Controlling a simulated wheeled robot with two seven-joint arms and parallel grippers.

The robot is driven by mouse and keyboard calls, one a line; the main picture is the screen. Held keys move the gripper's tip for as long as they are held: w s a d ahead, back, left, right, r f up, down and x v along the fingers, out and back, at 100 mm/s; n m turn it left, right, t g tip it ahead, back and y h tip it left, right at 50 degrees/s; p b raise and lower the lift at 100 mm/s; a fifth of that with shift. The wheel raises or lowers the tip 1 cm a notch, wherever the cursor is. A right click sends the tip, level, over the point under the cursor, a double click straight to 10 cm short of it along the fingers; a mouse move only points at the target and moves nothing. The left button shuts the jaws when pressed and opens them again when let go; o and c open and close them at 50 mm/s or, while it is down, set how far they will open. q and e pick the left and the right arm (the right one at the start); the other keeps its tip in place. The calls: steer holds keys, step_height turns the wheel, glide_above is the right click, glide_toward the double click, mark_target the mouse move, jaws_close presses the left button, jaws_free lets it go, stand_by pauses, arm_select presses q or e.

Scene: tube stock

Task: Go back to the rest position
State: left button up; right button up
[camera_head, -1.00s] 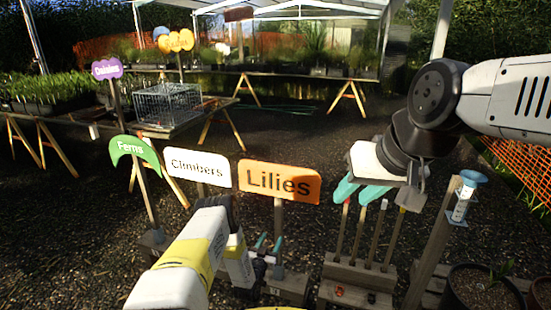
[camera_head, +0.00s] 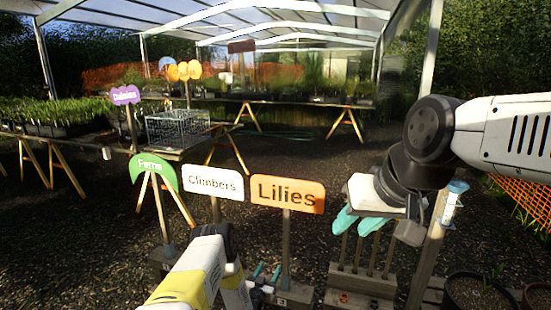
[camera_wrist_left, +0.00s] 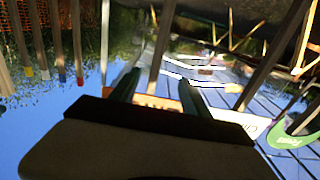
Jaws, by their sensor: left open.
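My left gripper (camera_head: 267,272) is low in the middle of the head view, in front of the post of the orange Lilies sign (camera_head: 287,194). In the left wrist view my left gripper (camera_wrist_left: 158,92) has its two teal fingers apart, with nothing held between them. A wooden post (camera_wrist_left: 161,50) and part of the orange sign show behind the gap, the picture being upside down. My right gripper (camera_head: 358,222) points down above the wooden rack (camera_head: 360,280) of upright stakes. Its teal fingers are apart and I see nothing between them.
A white Climbers sign (camera_head: 215,183) and a green Ferns sign (camera_head: 153,170) stand left of the Lilies sign. A post with a rain gauge (camera_head: 453,204) and plant pots (camera_head: 475,294) are at right. Trestle tables (camera_head: 190,148) stand behind, with open gravel between.

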arm_select(q)
steer(key=w+a+r+g+y, duration=0.15)
steer(key=w+r, duration=0.35)
steer(key=r, duration=0.5)
steer(key=w+a+r+g, duration=0.15)
steer(key=w+r, duration=0.25)
steer(key=r, duration=0.5)
steer(key=s+a+r+n+g+y, duration=0.1)
steer(key=s+a+r, duration=0.2)
steer(key=r, duration=0.7)
steer(key=s+a+r+g+y, duration=0.1)
steer(key=s+a+r, duration=0.15)
steer(key=r, duration=0.65)
steer(key=s+a+r+n+g, duration=0.1)
steer(key=s+r, duration=0.5)
steer(key=s, duration=0.3)
steer(key=s+a+r+g, duration=0.2)
steer(key=s+r, duration=0.4)
steer(key=s, duration=0.4)
steer(key=s+n+g, duration=0.1)
steer(key=s+g, duration=0.2)
steer(key=s, duration=2.1)
steer(key=shift+s, duration=0.25)
steer(key=shift+r, duration=0.15)
